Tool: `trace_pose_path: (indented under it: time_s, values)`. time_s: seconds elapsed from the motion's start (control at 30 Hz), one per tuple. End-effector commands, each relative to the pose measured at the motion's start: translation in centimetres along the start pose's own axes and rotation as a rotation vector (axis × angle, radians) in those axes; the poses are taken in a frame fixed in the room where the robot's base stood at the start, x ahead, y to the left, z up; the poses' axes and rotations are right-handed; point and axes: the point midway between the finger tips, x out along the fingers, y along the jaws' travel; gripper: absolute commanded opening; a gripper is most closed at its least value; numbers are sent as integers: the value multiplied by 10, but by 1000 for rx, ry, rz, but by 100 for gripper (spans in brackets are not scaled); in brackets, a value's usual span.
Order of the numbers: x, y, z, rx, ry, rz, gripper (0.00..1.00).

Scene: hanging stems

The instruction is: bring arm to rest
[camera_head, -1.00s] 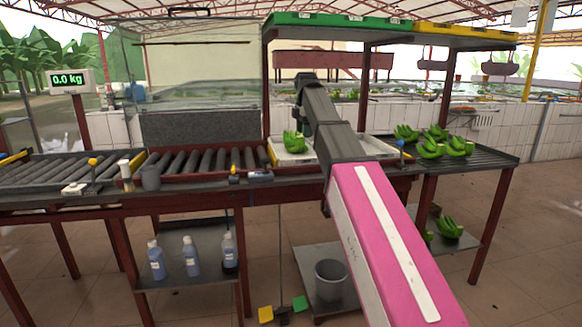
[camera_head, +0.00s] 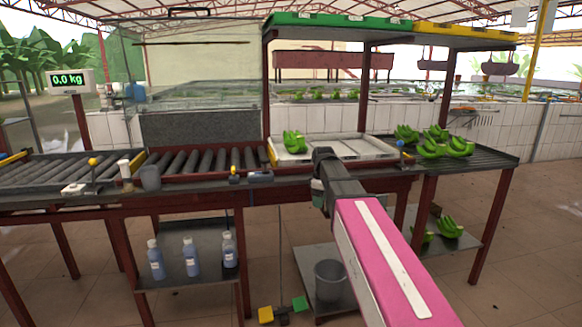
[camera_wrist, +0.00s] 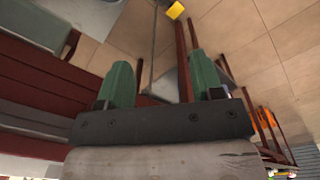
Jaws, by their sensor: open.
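My gripper (camera_wrist: 160,82) shows in the wrist view with its two green fingers spread apart and nothing between them. Beyond the fingers the wrist view shows the tiled floor and red table legs. In the head view my pink and dark arm reaches up from the lower right to the front edge of the table; the fingers cannot be made out there. A green banana cluster (camera_head: 294,141) sits in the left part of a white tray (camera_head: 345,147) on the table, apart from my arm.
More banana clusters (camera_head: 435,146) lie on the dark side table (camera_head: 487,158) at right. A roller conveyor (camera_head: 205,161) runs left of the tray. A scale display (camera_head: 68,79) reads 0.0 kg. Blue bottles (camera_head: 191,256) and a grey bucket (camera_head: 329,279) stand below.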

Motion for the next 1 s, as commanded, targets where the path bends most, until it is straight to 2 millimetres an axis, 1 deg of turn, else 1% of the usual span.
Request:
trace_pose_path:
  time_s: [0.03,0.2,0.27,0.4,0.6,0.7,0.8,0.9,1.0]
  values:
    - [22,-12,15,65,-4,-5,60]
    - [81,-38,48,293,-9,-8,60]
    - [100,-48,60,373,-12,-9,60]
    - [142,-74,89,560,-17,-10,60]
    - [192,-115,129,825,-24,-11,60]
    - [210,-133,145,936,-26,-9,60]
    - [222,-146,157,1021,-28,-8,60]
    - [230,-153,164,1073,-29,-8,60]
    - [233,-156,166,1096,-28,-7,60]
